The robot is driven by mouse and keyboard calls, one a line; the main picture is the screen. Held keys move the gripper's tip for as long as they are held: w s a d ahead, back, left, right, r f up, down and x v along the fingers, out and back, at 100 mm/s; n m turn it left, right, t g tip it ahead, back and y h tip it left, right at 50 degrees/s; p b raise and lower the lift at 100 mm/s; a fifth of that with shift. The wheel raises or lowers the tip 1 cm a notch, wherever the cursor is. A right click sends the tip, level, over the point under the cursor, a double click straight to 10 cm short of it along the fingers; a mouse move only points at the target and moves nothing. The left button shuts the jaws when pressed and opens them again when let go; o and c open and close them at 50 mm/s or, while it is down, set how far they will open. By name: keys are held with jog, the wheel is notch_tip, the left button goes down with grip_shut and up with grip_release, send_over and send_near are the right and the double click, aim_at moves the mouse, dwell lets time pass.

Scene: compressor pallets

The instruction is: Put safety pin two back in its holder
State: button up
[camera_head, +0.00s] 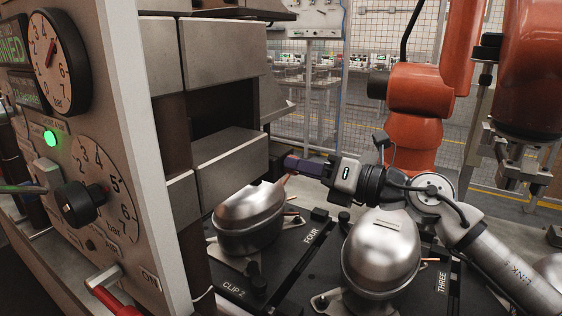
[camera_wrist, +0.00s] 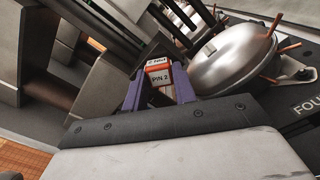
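My gripper (camera_head: 290,163) has purple fingers and is stretched out to the left, above the back of a silver compressor (camera_head: 248,218) near the grey blocks. In the wrist view the fingers (camera_wrist: 157,90) stand on both sides of a red-orange block with a white label reading PIN 2 (camera_wrist: 160,78), the safety pin two. The fingers appear to touch its sides. A second small white label (camera_wrist: 157,62) with an orange edge shows just beyond it, too small to read surely. The pin's lower part is hidden, and no holder can be made out clearly.
Grey stacked blocks (camera_head: 228,160) and a panel with dials (camera_head: 105,190) fill the left. An orange robot arm (camera_head: 420,100) stands at the back right.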

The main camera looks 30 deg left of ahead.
grip_shut()
jog(key=shift+d, duration=0.15)
jog(key=shift+d+b, duration=1.15)
jog(key=shift+d, duration=1.7)
jog(key=shift+d, duration=0.15)
jog(key=d+b, duration=0.1)
jog(key=d, duration=0.4)
jog(key=shift+s+d, duration=0.15)
jog(key=shift+d, duration=0.15)
jog(key=shift+r, duration=0.1)
